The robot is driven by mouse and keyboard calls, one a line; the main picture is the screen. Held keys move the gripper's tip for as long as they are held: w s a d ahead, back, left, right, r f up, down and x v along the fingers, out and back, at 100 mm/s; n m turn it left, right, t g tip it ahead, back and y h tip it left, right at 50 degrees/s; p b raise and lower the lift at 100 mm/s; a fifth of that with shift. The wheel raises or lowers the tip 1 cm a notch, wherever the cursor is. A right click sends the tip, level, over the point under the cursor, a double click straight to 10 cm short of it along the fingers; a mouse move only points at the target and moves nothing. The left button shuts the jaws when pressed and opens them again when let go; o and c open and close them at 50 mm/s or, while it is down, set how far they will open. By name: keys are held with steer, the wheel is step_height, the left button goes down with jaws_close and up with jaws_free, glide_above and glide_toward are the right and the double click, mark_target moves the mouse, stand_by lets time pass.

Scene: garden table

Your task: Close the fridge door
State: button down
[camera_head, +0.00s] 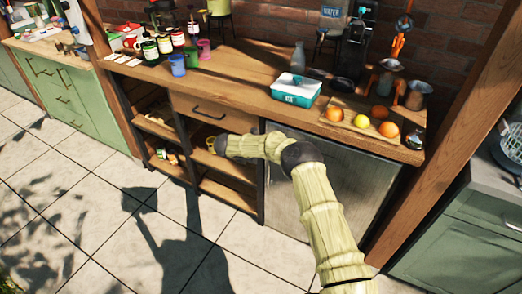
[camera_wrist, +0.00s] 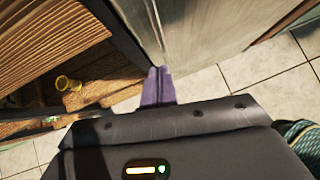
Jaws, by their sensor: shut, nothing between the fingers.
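The fridge door (camera_head: 342,190) is a grey, brushed-looking panel under the wooden counter, right of the open shelves. It looks close to flush with the counter front, but I cannot tell whether it is fully shut. In the wrist view the door (camera_wrist: 215,35) fills the upper middle, with its left edge near my fingers. My gripper (camera_wrist: 157,85) has purple fingers that are shut and empty at that edge; whether they touch it is unclear. In the head view my arm crosses in front of the door and my fingers cannot be made out.
Wooden shelves (camera_head: 228,190) stand left of the fridge, with a yellow cup (camera_wrist: 68,83) on one. The counter (camera_head: 240,75) above holds a teal box (camera_head: 296,90), a board with fruit and several cups. A wooden post (camera_head: 432,150) stands at right. The tiled floor in front is clear.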

steer(key=v, duration=0.9)
steer(key=shift+w+d, duration=0.15)
steer(key=shift+d, duration=0.05)
